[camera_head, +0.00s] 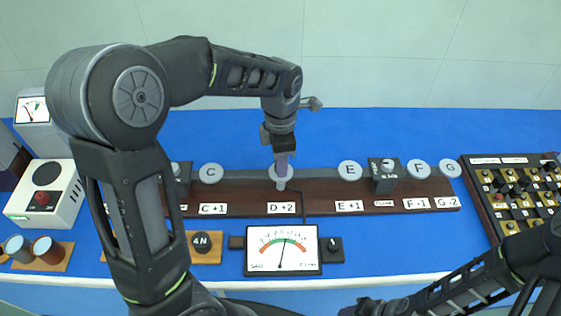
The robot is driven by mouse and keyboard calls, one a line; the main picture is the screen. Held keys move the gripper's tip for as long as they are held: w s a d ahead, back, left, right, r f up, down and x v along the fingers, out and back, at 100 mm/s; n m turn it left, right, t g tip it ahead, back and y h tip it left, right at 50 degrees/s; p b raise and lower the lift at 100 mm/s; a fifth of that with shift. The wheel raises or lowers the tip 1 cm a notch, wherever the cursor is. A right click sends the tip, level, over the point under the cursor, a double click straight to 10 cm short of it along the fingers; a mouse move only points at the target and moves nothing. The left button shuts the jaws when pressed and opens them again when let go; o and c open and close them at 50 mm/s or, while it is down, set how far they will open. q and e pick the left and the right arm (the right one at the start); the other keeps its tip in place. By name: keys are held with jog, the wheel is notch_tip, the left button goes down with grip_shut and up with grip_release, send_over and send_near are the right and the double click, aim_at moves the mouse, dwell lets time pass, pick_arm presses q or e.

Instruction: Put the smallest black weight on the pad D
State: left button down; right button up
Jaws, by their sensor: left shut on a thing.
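My left gripper (281,178) points straight down over pad D (271,173), a pale round disc behind the "D +2" label. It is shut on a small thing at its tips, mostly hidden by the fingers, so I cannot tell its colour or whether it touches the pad. A black weight marked 4N (201,243) stands on a wooden board (206,258) at the front, partly behind my left arm. Other weights there may be hidden by the arm. My right arm lies low at the bottom right; its end (372,307) is cut by the frame edge.
Pads C (211,173), E (350,170), F (419,168) and G (449,168) line the dark beam. A black clamp block (384,177) stands between E and F. A dial meter (284,250) stands in front. A knobbed panel (514,190) is at right.

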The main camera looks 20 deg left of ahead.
pick_arm(q)
jog(key=shift+f, duration=0.25)
jog(key=c, duration=1.1)
grip_release()
jog(key=shift+r, duration=0.1)
jog(key=shift+r+p, duration=0.35)
jog(key=shift+r, duration=0.15)
notch_tip(320, 180, up, 6)
jog(key=p, duration=0.3)
jog(key=shift+f, duration=0.1)
notch_tip(320, 180, up, 6)
jog(key=shift+f, duration=0.2)
